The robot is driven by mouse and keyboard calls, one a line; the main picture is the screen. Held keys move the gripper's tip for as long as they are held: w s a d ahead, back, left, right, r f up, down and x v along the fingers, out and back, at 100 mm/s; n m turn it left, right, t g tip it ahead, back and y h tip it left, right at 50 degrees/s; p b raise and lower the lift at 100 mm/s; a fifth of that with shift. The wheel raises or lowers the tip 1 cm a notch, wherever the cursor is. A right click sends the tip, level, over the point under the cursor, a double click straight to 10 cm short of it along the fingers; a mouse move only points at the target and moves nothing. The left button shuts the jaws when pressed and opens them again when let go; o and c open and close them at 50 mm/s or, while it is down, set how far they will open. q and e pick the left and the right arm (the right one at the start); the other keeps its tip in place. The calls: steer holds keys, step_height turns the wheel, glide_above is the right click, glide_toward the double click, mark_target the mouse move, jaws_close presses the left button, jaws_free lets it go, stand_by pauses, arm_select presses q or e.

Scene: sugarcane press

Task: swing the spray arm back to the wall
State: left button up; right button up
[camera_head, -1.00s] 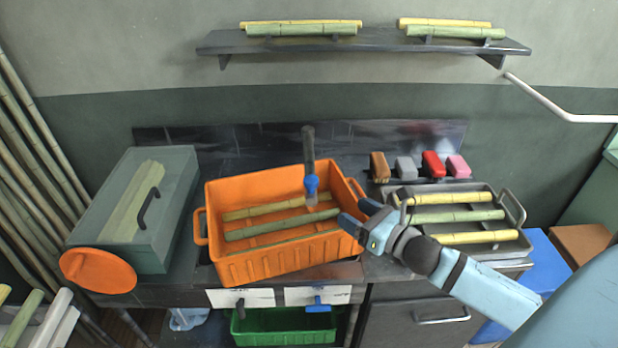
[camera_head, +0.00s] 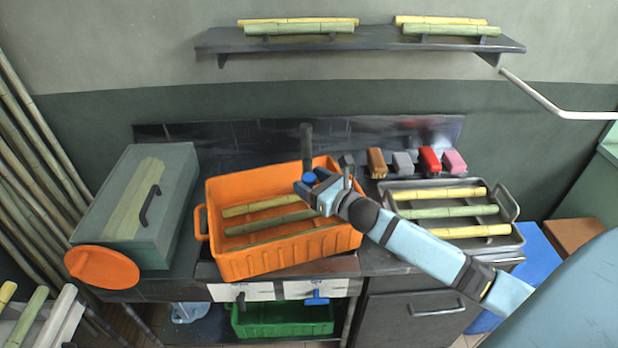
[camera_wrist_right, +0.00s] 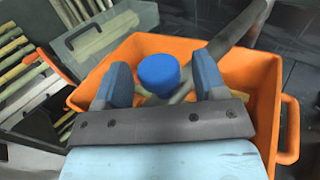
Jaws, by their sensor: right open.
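The spray arm (camera_head: 307,148) is a dark pipe that stands over the orange crate (camera_head: 260,263). Its blue spray head (camera_head: 309,178) is partly hidden by my right gripper in the head view. My right gripper (camera_head: 325,178) is open over the crate at the spray head. In the right wrist view the blue spray head (camera_wrist_right: 158,74) lies between the two open fingers (camera_wrist_right: 162,78), with a gap visible on each side. The grey pipe (camera_wrist_right: 238,32) runs up and right past the right finger. My left gripper is not in view.
Cane pieces lie in the crate and in a metal tray (camera_head: 513,205) on the right. Several coloured blocks (camera_head: 428,160) stand behind the tray. A grey box (camera_head: 175,215) stands left of the crate. A shelf (camera_head: 360,40) with cane hangs on the wall above.

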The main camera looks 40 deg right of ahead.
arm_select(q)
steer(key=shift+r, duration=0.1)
arm_select(e)
steer(key=shift+w+a, duration=0.1)
steer(key=shift+w, duration=0.25)
